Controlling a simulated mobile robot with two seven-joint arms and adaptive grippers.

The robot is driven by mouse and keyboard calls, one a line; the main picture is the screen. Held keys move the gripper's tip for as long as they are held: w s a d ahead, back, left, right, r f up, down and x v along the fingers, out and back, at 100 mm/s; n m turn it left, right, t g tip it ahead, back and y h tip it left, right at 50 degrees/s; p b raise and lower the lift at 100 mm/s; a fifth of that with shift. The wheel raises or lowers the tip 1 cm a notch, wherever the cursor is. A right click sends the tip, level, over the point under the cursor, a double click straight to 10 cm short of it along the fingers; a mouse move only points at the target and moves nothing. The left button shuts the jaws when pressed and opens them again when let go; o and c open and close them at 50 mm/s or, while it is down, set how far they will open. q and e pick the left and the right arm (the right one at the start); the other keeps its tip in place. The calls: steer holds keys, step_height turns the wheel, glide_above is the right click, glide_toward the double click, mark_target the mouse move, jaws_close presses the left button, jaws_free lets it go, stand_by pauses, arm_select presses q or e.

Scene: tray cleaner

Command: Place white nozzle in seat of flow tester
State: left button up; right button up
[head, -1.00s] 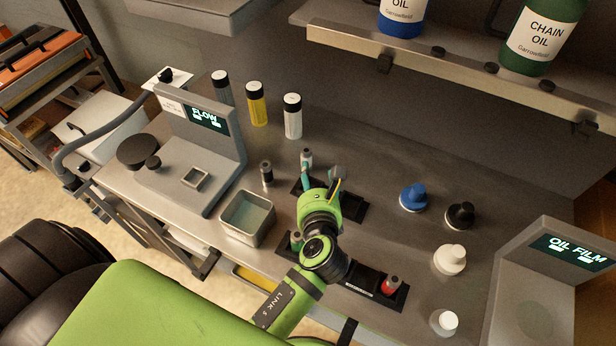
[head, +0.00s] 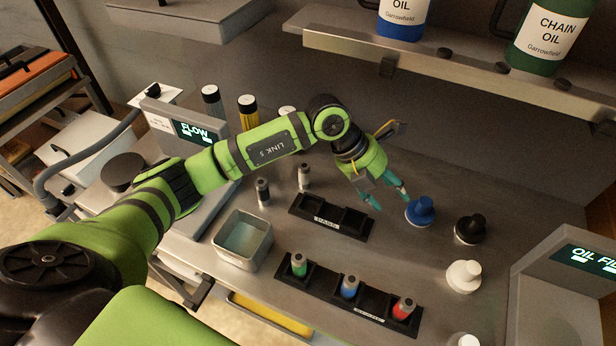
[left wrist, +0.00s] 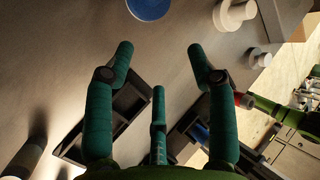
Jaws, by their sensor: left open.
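Two small grey nozzles with pale and dark parts stand upright on the bench: one nozzle (head: 304,176) behind the rear rack, another (head: 262,191) left of it. I cannot tell for sure which is the white nozzle. The flow tester (head: 190,131) with its "FLOW" display is at the left; my left arm hides its seat. My left gripper (head: 388,199) is open and empty, fingers pointing down, right of the rear rack and beside the blue knob. Its open fingers also show in the left wrist view (left wrist: 160,70).
A front rack (head: 325,287) holds green, blue and red nozzles; the rear rack (head: 330,222) looks empty. A metal bin (head: 243,262) stands left. Blue (head: 420,211), black (head: 469,229) and white (head: 463,276) knobs stand right, near the oil film tester (head: 560,270). Bottles stand behind.

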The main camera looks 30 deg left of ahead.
mark_target(304, 166)
arm_select(q)
steer(key=a+n+y, duration=0.2)
steer(key=a+n, duration=0.1)
steer(key=a, duration=0.3)
steer(key=w+a+r+n+y, duration=0.1)
steer(key=a+n+y, duration=0.1)
steer(key=a, duration=0.5)
steer(key=a+n+g+y, duration=0.1)
steer(key=a+n+y, duration=0.2)
steer(key=a, duration=0.3)
steer(key=shift+w+a+r+n+y+b, duration=0.2)
steer(key=shift+w+a+n+y+b, duration=0.1)
steer(key=shift+y, duration=0.1)
steer(key=shift+a+f, duration=0.1)
steer(key=shift+f, duration=0.2)
step_height(304, 166, down, 5)
steer(key=p, duration=0.3)
steer(key=shift+w+f, duration=0.15)
steer(key=shift+f, duration=0.5)
steer(key=shift+c, duration=0.4)
jaws_close()
